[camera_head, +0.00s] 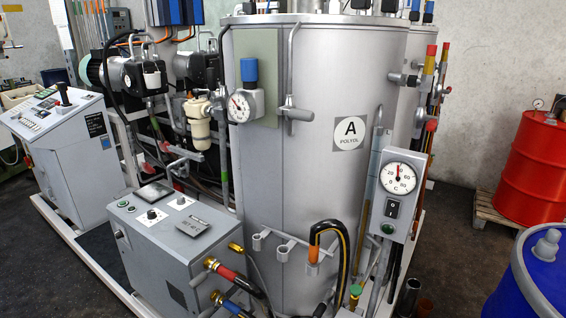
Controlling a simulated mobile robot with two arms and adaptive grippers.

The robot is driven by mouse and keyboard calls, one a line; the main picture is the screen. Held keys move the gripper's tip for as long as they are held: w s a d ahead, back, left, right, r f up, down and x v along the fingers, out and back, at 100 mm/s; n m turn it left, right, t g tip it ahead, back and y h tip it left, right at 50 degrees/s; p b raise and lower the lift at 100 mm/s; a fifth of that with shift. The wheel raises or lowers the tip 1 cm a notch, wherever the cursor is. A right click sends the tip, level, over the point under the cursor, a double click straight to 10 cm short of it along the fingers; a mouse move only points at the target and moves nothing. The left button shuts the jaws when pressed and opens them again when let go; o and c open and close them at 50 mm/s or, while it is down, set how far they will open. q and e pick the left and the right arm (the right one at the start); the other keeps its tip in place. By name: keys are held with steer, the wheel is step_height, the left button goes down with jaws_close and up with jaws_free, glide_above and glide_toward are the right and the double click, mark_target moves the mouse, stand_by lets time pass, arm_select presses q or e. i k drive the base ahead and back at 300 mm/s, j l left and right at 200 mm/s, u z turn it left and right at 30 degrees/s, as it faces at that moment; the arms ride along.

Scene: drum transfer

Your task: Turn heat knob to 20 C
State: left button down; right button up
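A grey control cabinet (165,262) stands low in front of the silver tank marked "A POLYOL" (300,160). Its sloped top has a small round knob (152,213), another small control (181,201) and a tilted display (194,226) with lettering too small to read surely. A grey box (386,223) on the tank's right side carries a white round dial (398,178) marked C, with a red pointer near the top, and a black switch (392,209) below. I cannot tell which control is the heat knob. Neither of my grippers is in view.
Hoses and brass fittings (213,263) stick out from the cabinet's right side. A console with a joystick (64,95) stands at left. A red drum (533,168) on a pallet and a blue drum (530,285) stand at right. Dark floor between them is mostly clear.

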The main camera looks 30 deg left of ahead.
mark_target(151, 215)
steer(key=u, duration=1.8)
